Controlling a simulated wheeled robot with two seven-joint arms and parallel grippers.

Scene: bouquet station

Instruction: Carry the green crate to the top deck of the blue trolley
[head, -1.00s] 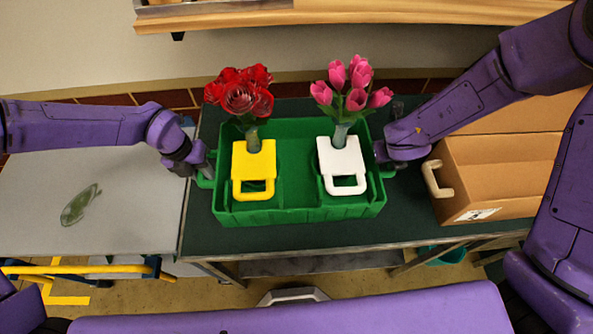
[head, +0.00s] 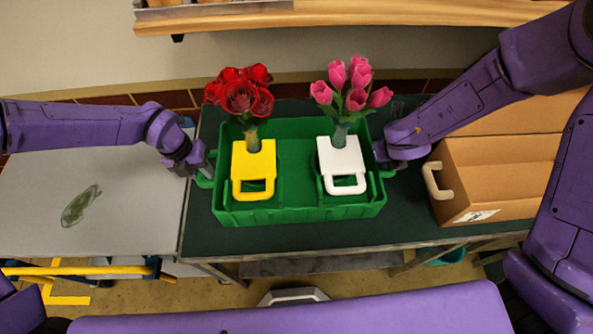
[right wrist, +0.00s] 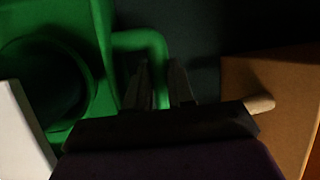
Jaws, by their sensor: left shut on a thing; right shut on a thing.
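The green crate (head: 298,212) is on or just above the dark green table; I cannot tell which. It holds a yellow holder (head: 252,162) with red roses (head: 243,93) and a white holder (head: 340,160) with pink tulips (head: 352,85). My left gripper (head: 203,165) is shut on the crate's left handle. My right gripper (right wrist: 160,85) is shut on the crate's right handle (right wrist: 150,42); in the head view its fingers are mostly hidden by the wrist. The blue trolley's top deck is not clearly identifiable; a grey top (head: 110,210) with blue and yellow parts below stands at left.
A brown cardboard box (head: 490,175) with a pale handle (head: 432,180) stands close to the right of the crate. The grey top is clear except for a green leaf-like mark (head: 80,207).

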